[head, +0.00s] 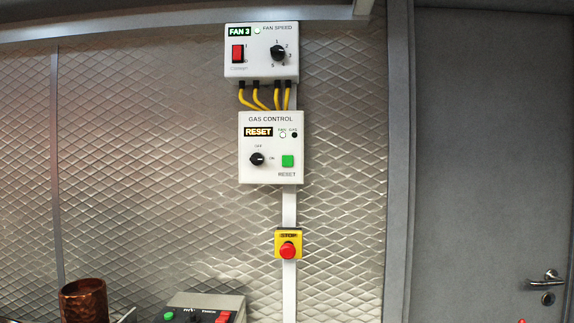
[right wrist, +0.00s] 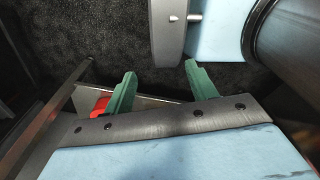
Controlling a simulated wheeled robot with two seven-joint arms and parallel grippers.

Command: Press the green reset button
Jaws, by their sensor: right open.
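The box's display reads RESET, and a black knob (head: 257,159) sits left of the button. The head view shows neither of my grippers. In the right wrist view my right gripper (right wrist: 158,84) has its two green fingers spread apart with nothing between them. It is over a dark floor, and the button does not show there.
Above is a fan speed box (head: 262,60) joined by yellow cables. Below is a red stop button (head: 288,250) on a yellow housing. A copper cup (head: 84,301) and a grey control box (head: 204,305) stand at the bottom left. A grey door (head: 490,150) is at right.

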